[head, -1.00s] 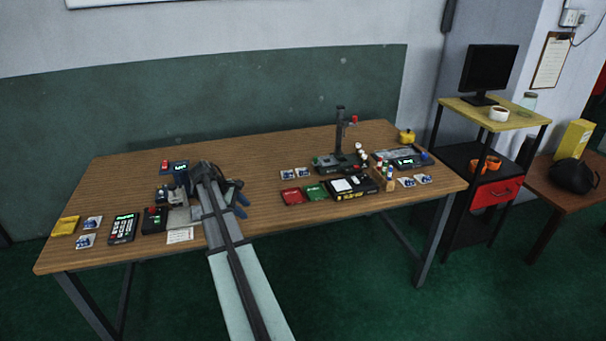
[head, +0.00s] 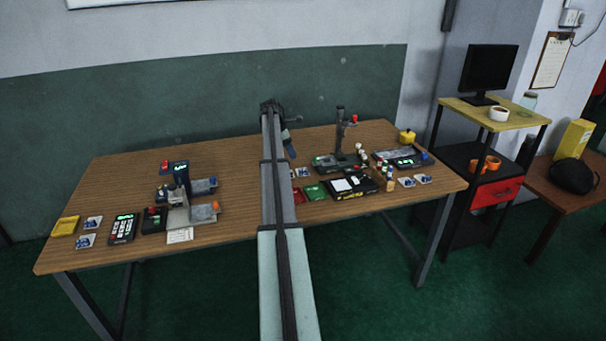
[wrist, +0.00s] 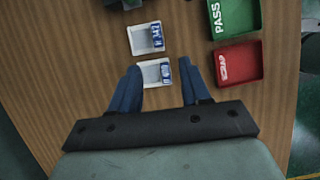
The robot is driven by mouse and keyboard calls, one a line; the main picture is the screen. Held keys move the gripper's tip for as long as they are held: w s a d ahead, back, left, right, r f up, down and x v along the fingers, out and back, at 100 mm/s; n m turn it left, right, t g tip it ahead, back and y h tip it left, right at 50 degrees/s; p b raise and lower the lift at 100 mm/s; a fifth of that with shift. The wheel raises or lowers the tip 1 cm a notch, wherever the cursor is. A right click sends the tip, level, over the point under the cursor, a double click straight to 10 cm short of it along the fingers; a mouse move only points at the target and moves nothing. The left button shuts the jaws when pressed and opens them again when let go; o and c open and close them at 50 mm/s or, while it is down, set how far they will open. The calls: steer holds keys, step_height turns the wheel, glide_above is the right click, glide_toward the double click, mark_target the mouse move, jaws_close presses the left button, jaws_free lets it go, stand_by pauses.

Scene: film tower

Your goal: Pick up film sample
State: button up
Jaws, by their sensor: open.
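Two small white square pieces with blue labels, which look like film samples, lie on the wooden table. In the wrist view the nearer sample (wrist: 156,73) lies between the fingers of my gripper (wrist: 160,67) as seen from above, and the farther sample (wrist: 146,38) is just beyond it. My gripper is open with nothing in it. In the head view my gripper (head: 290,153) hangs near the table's middle, apparently above the samples. One sample (head: 303,172) shows there beside my arm; the other is mostly hidden by it.
A red SCRAP tray (wrist: 238,63) and a green PASS tray (wrist: 233,17) are right of the samples in the wrist view. A stand (head: 340,135) is to the right. A device with a grey plate (head: 190,212) is at left.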

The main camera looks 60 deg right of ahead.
glide_toward(300, 168)
steer(key=s+a+f, duration=0.1)
steer(key=s+f, duration=0.3)
steer(key=s+a+f, duration=0.1)
steer(key=f, duration=0.1)
steer(key=shift+s+a, duration=0.3)
steer(key=shift+s, duration=0.1)
steer(key=shift+c, duration=0.5)
jaws_close()
